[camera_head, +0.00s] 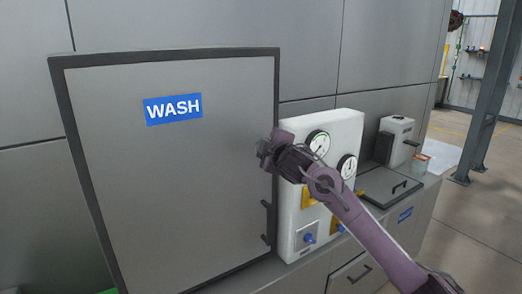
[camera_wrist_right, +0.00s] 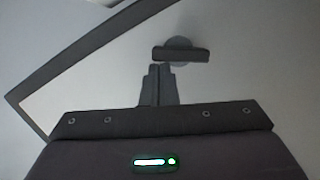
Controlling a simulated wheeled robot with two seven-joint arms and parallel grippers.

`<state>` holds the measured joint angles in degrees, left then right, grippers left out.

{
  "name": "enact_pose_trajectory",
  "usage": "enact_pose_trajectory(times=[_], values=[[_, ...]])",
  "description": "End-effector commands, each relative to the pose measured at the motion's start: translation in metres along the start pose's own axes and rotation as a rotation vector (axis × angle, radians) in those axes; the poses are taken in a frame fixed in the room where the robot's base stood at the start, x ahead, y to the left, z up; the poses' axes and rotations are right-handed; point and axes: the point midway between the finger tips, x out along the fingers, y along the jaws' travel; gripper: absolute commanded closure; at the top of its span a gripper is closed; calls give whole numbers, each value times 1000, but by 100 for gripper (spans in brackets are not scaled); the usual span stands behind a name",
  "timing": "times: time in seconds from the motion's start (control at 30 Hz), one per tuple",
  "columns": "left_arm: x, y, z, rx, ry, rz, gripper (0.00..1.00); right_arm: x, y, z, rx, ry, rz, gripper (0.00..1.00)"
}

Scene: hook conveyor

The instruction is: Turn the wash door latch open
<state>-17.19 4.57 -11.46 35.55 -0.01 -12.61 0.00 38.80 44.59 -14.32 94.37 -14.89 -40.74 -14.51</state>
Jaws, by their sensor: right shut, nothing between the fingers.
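The wash door (camera_head: 170,190) is a grey panel in a dark frame, with a blue WASH label (camera_head: 172,108); it looks shut. A dark bar on a round base, which looks like the latch (camera_wrist_right: 182,54), shows in the right wrist view. In the head view my gripper hides that spot. My right gripper (camera_head: 266,152) is at the upper right edge of the door. Its fingers (camera_wrist_right: 158,70) are shut and empty, their tips close to the bar's left part; I cannot tell if they touch. My left gripper is not in view.
A dark door handle (camera_head: 267,222) sits lower on the door's right edge. A white panel with gauges (camera_head: 318,142) and blue knobs stands just right of the door, behind my right arm. A white container (camera_head: 398,135) and a dark lid (camera_head: 385,187) are farther right.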

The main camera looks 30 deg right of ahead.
Motion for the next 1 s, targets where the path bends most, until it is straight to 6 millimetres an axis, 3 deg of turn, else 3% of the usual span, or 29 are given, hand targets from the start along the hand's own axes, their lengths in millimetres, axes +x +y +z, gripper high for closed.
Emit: enact_pose_trajectory(times=[1.0], values=[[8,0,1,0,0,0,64,4,8,17,0,-1,0,100]])
